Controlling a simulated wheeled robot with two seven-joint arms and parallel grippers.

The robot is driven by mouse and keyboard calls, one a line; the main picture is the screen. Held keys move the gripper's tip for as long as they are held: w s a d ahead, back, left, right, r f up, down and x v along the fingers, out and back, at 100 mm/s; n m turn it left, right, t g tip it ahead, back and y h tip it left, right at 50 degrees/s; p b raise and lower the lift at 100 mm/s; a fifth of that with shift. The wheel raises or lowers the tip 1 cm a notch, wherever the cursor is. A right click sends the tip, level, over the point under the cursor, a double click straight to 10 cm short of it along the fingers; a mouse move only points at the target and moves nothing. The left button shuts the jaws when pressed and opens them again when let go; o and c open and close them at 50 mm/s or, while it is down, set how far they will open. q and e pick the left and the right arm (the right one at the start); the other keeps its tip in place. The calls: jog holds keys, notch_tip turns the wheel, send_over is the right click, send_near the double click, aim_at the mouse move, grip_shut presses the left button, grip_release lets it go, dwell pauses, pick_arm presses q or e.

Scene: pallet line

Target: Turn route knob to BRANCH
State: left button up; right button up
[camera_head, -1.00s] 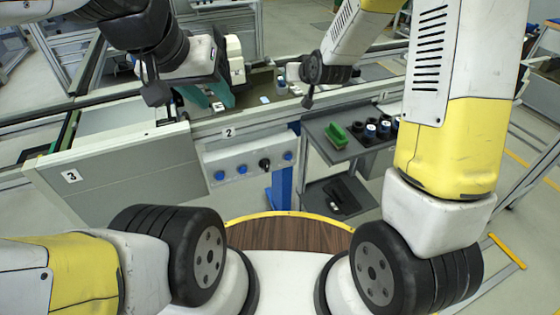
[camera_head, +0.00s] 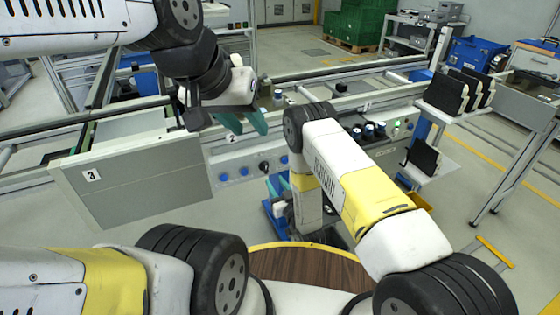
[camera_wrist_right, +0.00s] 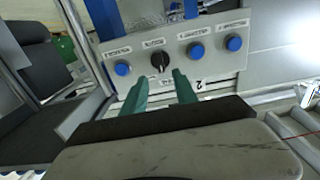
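The control panel (camera_head: 236,170) has a black route knob (camera_head: 264,166) in a row with blue buttons. In the right wrist view the panel (camera_wrist_right: 215,68) appears upside down, with the knob (camera_wrist_right: 160,62) between blue buttons. Its labels and pointer direction are too small to read. My right gripper (camera_wrist_right: 160,76) is open, its two teal fingers pointing at the panel on either side of the knob's line; contact cannot be told. In the head view my right gripper (camera_head: 277,184) shows just below the panel. My left gripper (camera_head: 242,122) hangs above the panel; its teal fingers are apart.
A grey conveyor side panel marked 3 (camera_head: 130,180) stands left of the control panel. A rack with black-and-white items (camera_head: 450,92) is further right.

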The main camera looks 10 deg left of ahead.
aim_at(266, 169)
jog(key=shift+x, duration=3.75)
jog(key=shift+f, duration=0.1)
grip_shut()
